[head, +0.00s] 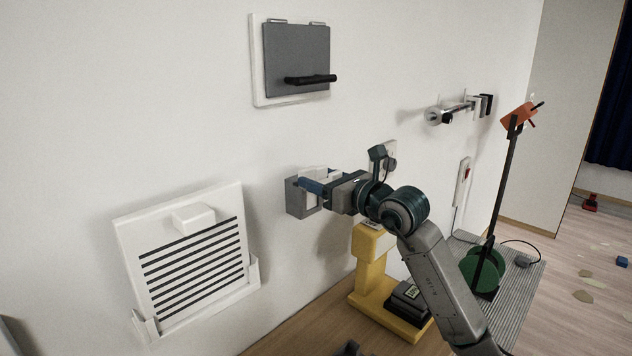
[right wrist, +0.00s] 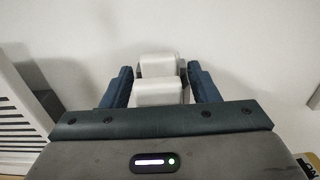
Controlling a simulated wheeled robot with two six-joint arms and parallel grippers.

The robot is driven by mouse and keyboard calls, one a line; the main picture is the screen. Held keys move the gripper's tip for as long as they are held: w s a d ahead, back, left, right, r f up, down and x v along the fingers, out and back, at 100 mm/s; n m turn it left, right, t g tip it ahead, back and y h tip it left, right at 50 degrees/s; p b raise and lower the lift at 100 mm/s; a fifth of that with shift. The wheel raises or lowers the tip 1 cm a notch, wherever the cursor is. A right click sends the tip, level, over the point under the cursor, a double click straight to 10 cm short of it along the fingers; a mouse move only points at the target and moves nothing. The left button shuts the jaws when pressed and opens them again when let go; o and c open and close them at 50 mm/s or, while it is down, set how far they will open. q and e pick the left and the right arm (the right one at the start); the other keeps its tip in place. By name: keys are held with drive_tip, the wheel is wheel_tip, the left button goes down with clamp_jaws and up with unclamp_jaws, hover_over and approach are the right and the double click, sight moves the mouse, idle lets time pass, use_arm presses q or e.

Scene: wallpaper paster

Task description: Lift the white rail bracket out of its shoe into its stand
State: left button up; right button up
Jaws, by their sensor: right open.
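A white block, apparently the rail bracket (head: 313,172), stands at a grey box on the wall that looks like its shoe (head: 298,199). My right gripper (head: 318,181) reaches in from the right, and its blue fingers partly hide both. In the right wrist view, my right gripper (right wrist: 160,82) is open, with one finger on each side of the white bracket (right wrist: 158,93). A second white block shows just behind it. I see a gap at the left finger; contact at the right finger is unclear. I cannot tell which thing is the stand. My left gripper is not in view.
A yellow pedestal (head: 369,287) stands below my right arm. A slatted white vent panel (head: 190,255) is on the wall at left, and a grey hinged panel (head: 290,62) is above. A wall rail (head: 452,112) and an orange-topped pole (head: 502,190) are at right.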

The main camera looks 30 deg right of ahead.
drive_tip(key=shift+c, duration=0.4)
drive_tip(key=c, duration=1.1)
drive_tip(key=shift+o, duration=0.2)
drive_tip(key=shift+r, duration=0.15)
